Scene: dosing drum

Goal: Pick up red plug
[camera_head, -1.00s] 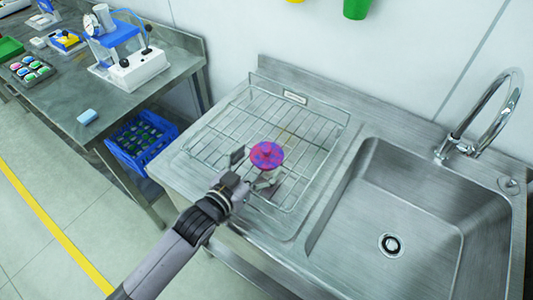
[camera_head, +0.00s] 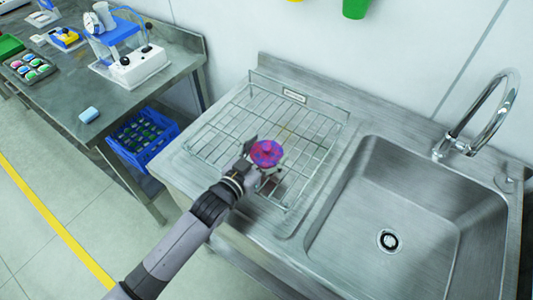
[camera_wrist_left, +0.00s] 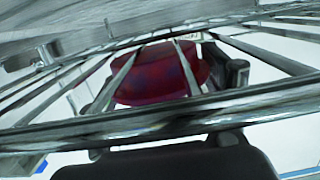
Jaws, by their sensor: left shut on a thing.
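The red plug (camera_head: 266,153) is a round red disc with purple-blue patches. It is at the front of the wire rack (camera_head: 222,119) on the steel drainboard. My left gripper (camera_head: 262,160) reaches in from the lower left and is shut on the plug. In the left wrist view the plug (camera_wrist_left: 165,75) appears dark red between the fingers, with rack wires crossing in front of it. The plug's underside is hidden in the head view. My right gripper is not in view.
A steel sink (camera_head: 415,215) with a curved faucet (camera_head: 490,115) lies right of the rack. A workbench (camera_head: 75,125) with devices stands at left, above a blue crate (camera_head: 145,150). The drainboard between rack and sink is clear.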

